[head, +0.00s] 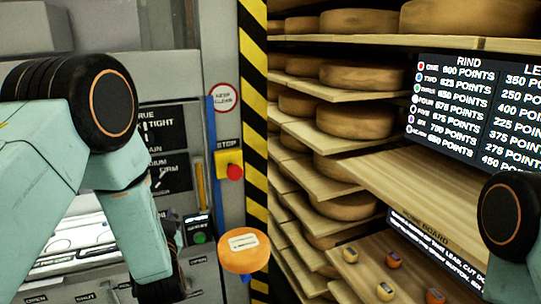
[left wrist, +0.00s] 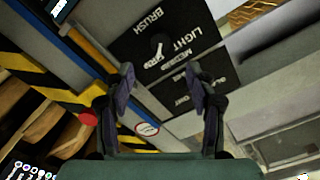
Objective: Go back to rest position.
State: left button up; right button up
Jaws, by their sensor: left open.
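My left arm comes in from the left in the head view, bent downward in front of the machine panel. Its dark gripper (head: 168,282) is low in the picture, left of a small orange cheese wheel (head: 240,258), and its fingertips are hard to make out there. In the left wrist view the left gripper (left wrist: 165,85) has its two fingers apart with nothing between them. Beyond them is a black brush dial panel (left wrist: 160,50). Only a joint of my right arm shows at the right edge of the head view; its gripper is out of sight.
A grey machine with a red stop button (head: 235,172) and a green button (head: 199,237) stands behind the left arm. A yellow-black striped post (head: 254,100) divides it from wooden shelves (head: 400,185) of cheese wheels. A score screen (head: 470,105) hangs at the right.

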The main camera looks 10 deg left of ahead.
pick_arm(q)
jog(key=x, duration=1.2)
jog(key=shift+s+a, duration=0.1)
